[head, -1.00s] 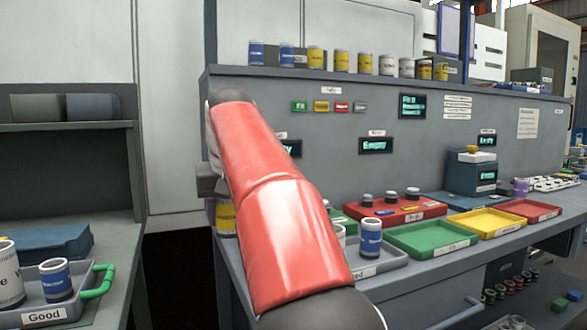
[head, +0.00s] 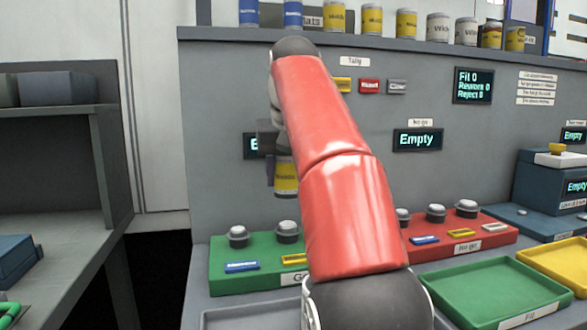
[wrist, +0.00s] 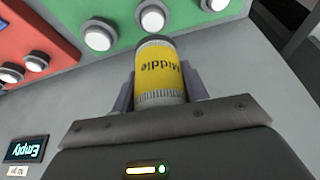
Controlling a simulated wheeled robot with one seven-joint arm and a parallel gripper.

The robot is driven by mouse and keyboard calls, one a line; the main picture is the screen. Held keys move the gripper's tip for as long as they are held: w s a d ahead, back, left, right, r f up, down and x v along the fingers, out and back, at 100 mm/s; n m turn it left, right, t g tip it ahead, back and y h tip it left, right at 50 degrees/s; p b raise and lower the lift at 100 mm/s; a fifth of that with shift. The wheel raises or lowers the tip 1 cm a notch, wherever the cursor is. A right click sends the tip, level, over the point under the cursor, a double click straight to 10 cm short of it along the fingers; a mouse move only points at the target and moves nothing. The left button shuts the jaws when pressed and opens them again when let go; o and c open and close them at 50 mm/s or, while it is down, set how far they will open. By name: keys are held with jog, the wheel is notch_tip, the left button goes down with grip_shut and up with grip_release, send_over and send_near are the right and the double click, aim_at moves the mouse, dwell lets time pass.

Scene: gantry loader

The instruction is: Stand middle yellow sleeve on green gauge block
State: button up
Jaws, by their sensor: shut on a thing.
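My gripper (head: 284,160) is shut on the middle yellow sleeve (head: 286,180). In the wrist view the sleeve (wrist: 161,72) sits between the fingers, its "Middle" lettering facing the camera. In the head view it hangs upright in the air, above and apart from the green gauge block (head: 222,284). The block carries dark posts with pale tops and blue and yellow labels at its front. My red arm hides its right part in the head view. In the wrist view the green block (wrist: 122,12) lies beyond the sleeve, with several pale post tops.
A red "No go" block (head: 490,229) with similar posts stands right of the green one. Green (head: 500,312) and yellow (head: 575,277) trays lie in front at right. A grey panel (head: 225,100) with an "Empty" display (head: 418,139) rises behind. Sleeves line the shelf above.

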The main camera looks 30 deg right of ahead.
aim_at(289, 174)
jog(key=shift+s+a+f, duration=0.1)
jog(key=shift+f, duration=1.15)
jog(key=shift+f+b, duration=1.3)
jog(key=shift+f, duration=0.55)
jog(key=shift+f, duration=0.1)
jog(key=o, duration=1.3)
jog(key=p+v, duration=0.2)
jog(key=v, duration=0.5)
jog(key=shift+s+r+p, duration=0.1)
jog(key=shift+r+p, duration=0.2)
